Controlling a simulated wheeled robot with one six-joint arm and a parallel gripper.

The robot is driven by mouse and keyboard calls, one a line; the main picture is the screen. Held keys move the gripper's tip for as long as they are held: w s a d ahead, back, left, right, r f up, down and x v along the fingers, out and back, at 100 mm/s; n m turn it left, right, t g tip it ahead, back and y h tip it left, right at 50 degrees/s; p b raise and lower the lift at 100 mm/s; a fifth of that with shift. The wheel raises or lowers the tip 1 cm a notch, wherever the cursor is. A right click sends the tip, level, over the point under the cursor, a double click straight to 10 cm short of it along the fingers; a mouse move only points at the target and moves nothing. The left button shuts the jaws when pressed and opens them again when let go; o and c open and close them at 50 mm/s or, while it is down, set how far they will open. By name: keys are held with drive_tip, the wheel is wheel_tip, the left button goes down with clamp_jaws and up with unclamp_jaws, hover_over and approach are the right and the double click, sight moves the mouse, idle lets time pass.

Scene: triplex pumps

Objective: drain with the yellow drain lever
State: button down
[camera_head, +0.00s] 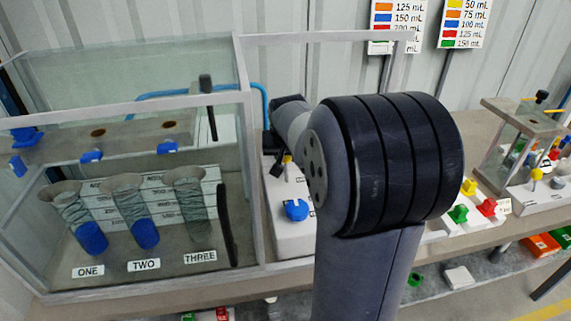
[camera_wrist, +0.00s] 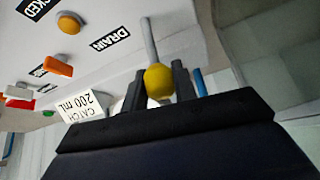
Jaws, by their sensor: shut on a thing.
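The yellow drain lever is a grey rod with a yellow ball end (camera_wrist: 160,84). In the wrist view the ball sits between the two dark fingers of my gripper (camera_wrist: 160,88), which is shut on it. A black-and-white DRAIN label (camera_wrist: 110,41) is on the pale panel beside the rod. In the head view my gripper (camera_head: 277,160) is partly hidden behind my arm, over a white unit (camera_head: 290,240). A small bit of yellow shows by the fingers.
A glass tank (camera_head: 245,150) with three tubes labelled ONE, TWO and THREE stands left of my gripper. A blue knob (camera_head: 296,210) is on the white unit. The wrist view shows an orange-yellow knob (camera_wrist: 69,22), an orange lever (camera_wrist: 58,66) and a CATCH 200 mL card (camera_wrist: 84,106).

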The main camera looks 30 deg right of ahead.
sight(287, 165)
drive_tip(key=s+t+b, duration=0.1)
drive_tip(key=b, duration=0.3)
drive_tip(key=s+t+h+b, duration=0.1)
drive_tip(key=t+b, duration=0.1)
drive_tip(key=b, duration=0.1)
drive_tip(key=s+a+t+b, duration=0.1)
drive_tip(key=b, duration=0.3)
drive_tip(key=shift+s+f+b, duration=0.1)
drive_tip(key=shift+f+b, duration=0.25)
drive_tip(key=t+b, duration=0.1)
drive_tip(key=s+b, duration=0.1)
drive_tip(key=b, duration=0.1)
drive_tip(key=shift+a+r+t+h+b, duration=0.1)
drive_tip(key=shift+a+t+h+b, duration=0.05)
drive_tip(key=shift+t+h+b, duration=0.2)
drive_tip(key=shift+r, duration=0.1)
drive_tip(key=c, duration=1.1)
unclamp_jaws()
drive_tip(key=shift+c, duration=0.2)
